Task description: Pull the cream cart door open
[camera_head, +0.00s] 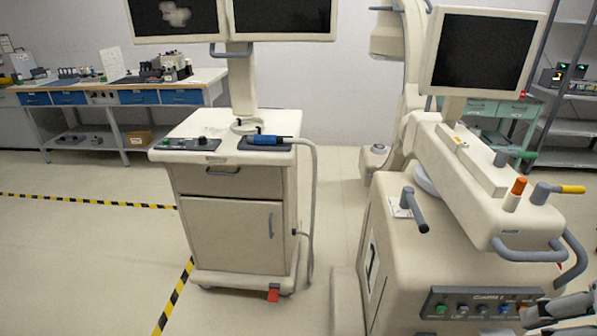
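The cream cart (306,200) stands left of centre, its front facing me. Its door (230,236) is the large lower panel and looks shut. A grey-blue vertical handle (271,226) is on the door near its right edge. Part of my arm shows in the bottom right corner, far to the right of the cart and apart from the door.
A closed drawer (222,178) with a dark handle is above the door. A large cream machine (420,265) stands to the right. A hose (313,215) hangs along the cart's right side. Floor left of the cart is open, with yellow-black tape (90,200).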

